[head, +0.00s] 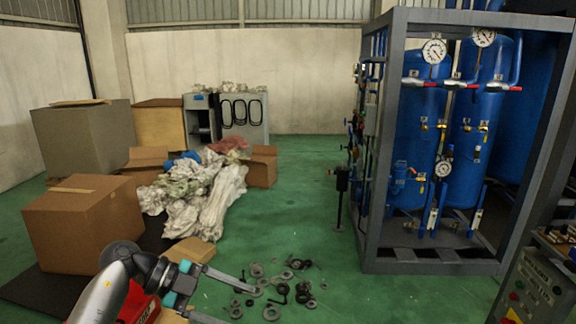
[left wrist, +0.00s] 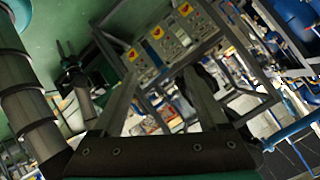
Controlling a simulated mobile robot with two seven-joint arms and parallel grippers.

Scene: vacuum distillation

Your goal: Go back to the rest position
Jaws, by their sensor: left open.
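My left gripper (head: 238,303) is at the bottom of the head view, low in front of the floor area with loose rings. Its two fingers are spread apart with nothing between them. In the left wrist view the fingers (left wrist: 162,78) also stand apart and empty, with a control panel and framework behind them. A dark two-pronged part (left wrist: 68,62) at the left of the wrist view looks like my right gripper, but it is too dim to tell its opening. My right gripper does not show in the head view.
Grey and black rings (head: 270,312) lie scattered on the green floor beside my left gripper. A cardboard box (head: 80,225) and a cloth pile (head: 205,195) are at left. A grey frame (head: 385,150) with blue tanks (head: 420,130) stands at right.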

